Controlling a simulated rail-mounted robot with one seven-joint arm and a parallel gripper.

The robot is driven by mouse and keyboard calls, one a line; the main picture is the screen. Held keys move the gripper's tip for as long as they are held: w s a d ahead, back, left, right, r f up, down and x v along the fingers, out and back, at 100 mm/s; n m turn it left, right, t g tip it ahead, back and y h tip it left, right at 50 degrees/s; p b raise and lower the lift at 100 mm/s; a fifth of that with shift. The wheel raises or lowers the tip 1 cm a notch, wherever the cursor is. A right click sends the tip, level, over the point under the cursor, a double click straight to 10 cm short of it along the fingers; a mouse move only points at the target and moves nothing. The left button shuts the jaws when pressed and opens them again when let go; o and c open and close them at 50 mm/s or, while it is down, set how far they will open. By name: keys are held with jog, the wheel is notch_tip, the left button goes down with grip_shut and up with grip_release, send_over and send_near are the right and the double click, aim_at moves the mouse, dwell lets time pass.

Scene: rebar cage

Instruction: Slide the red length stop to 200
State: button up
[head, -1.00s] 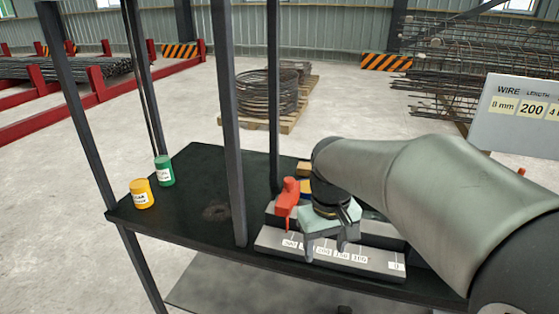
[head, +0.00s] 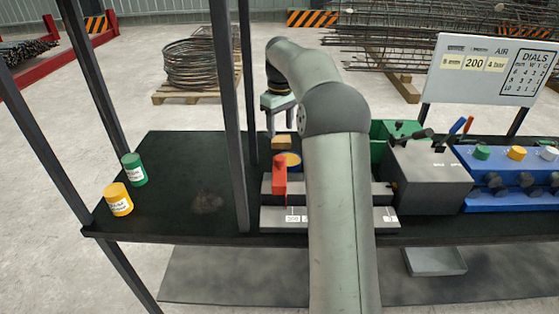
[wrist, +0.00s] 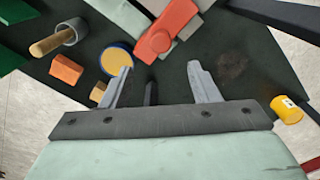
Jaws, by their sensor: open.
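The red length stop (head: 280,177) stands on a grey rail near its left end. Below it, the front plate (head: 275,222) carries white scale labels; one small label shows just right of the stop, too small to read surely. My gripper (head: 282,128) is raised beyond the far side of the rail, above the bench. In the wrist view the stop also shows (wrist: 165,32), ahead of the fingertips and apart from them. My gripper (wrist: 160,68) is open with nothing between its fingers.
A board (head: 485,72) reads 200. A yellow can (head: 119,199) and green can (head: 134,169) stand left. A grey box (head: 428,178) stands right.

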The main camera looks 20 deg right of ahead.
aim_at(281, 158)
notch_tip(281, 158, down, 13)
jog(key=shift+f+p, duration=0.15)
jog(key=shift+p, duration=0.65)
grip_shut()
